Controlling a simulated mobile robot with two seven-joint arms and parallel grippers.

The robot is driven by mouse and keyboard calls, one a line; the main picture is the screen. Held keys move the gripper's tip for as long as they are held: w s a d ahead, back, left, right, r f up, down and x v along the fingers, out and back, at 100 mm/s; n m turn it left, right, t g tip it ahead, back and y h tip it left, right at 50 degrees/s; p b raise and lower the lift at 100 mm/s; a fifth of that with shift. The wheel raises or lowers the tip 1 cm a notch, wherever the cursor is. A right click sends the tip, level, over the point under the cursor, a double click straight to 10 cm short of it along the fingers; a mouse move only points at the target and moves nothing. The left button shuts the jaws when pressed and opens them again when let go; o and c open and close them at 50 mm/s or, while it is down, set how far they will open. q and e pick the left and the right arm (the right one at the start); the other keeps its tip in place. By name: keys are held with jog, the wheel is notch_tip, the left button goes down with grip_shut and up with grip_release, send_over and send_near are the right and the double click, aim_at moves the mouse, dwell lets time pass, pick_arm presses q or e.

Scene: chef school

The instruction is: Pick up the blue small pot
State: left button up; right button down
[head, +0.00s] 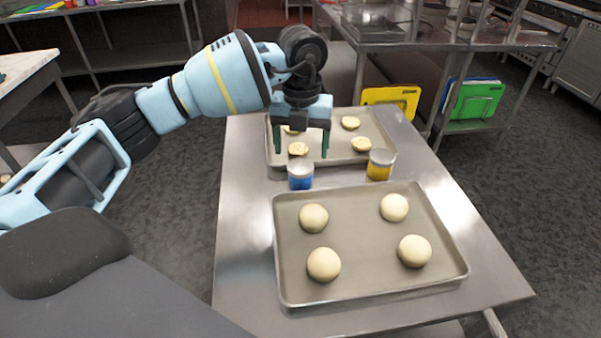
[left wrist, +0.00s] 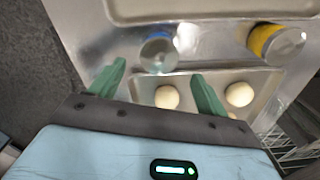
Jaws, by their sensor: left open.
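The blue small pot (head: 300,176) has a grey top and stands on the steel table between the two trays, at the left. It also shows in the left wrist view (left wrist: 158,52), ahead of and between the fingertips. My left gripper (head: 304,152) is open and empty, fingers pointing down over the back tray, behind and above the blue pot. Its green fingers also show in the left wrist view (left wrist: 158,78). My right gripper is not in view.
A yellow pot (head: 380,164) stands to the right of the blue one. The front tray (head: 364,274) holds several dough balls. The back tray (head: 388,141) holds several flat round pieces. The steel table (head: 246,215) is clear along its left side.

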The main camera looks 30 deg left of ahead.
aim_at(300, 165)
pick_arm(q)
jog(key=shift+a+f, duration=0.15)
jog(key=shift+f, duration=3.1)
jog(key=c, duration=1.2)
jog(key=shift+o, duration=0.2)
notch_tip(300, 165, up, 10)
jog(key=shift+r, duration=0.1)
